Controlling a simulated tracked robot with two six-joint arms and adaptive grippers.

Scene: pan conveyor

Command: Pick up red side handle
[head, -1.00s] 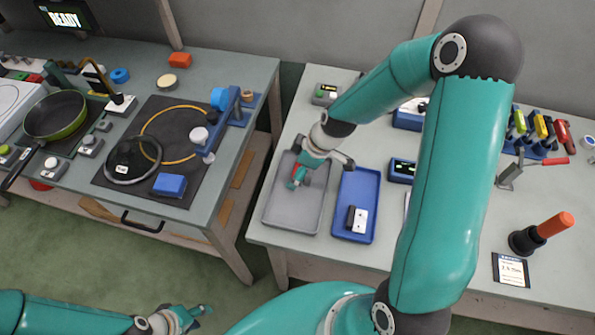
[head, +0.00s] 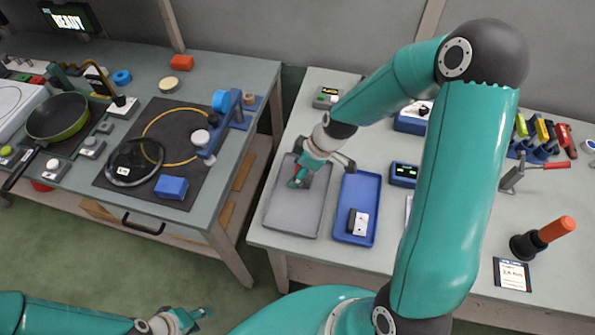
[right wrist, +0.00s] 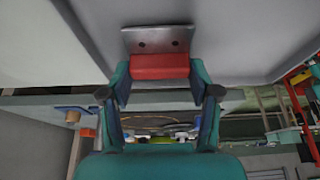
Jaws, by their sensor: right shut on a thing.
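The red side handle (right wrist: 160,66) has a grey metal plate with two holes. In the right wrist view it sits between the two fingers of my right gripper (right wrist: 160,85), which is shut on it. In the head view my right gripper (head: 298,181) is at the grey tray (head: 290,220) on the right table, and the handle is mostly hidden by the fingers. I cannot tell whether it still touches the tray. My left gripper (head: 190,318) is at the bottom left, over the floor and away from the tables; its finger gap is too small to read.
A blue tray (head: 347,190) with a black and white part stands just right of the grey tray. The left table carries a green pan (head: 58,118), a glass lid (head: 135,162) and a blue block (head: 171,187). A floor gap separates the tables.

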